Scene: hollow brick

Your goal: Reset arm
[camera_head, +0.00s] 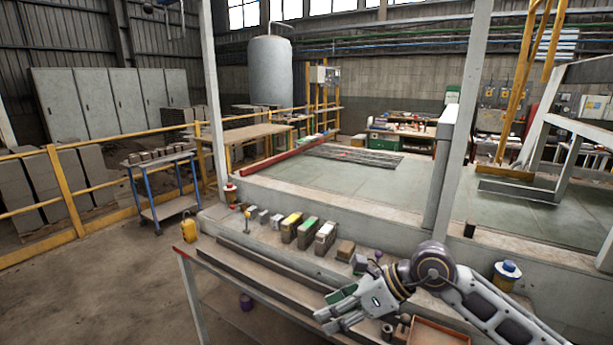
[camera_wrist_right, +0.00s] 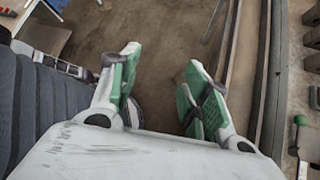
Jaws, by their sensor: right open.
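My right arm comes in from the lower right in the head view. Its gripper (camera_head: 338,308) is above the front bench, pointing left. In the right wrist view the two green-padded fingers (camera_wrist_right: 160,88) are spread apart with nothing between them. Below them is bare brown floor and the edge of the bench. My left gripper does not show in either view.
The bench (camera_head: 215,262) runs along the front. Several small blocks (camera_head: 307,232) stand on the ledge behind it.

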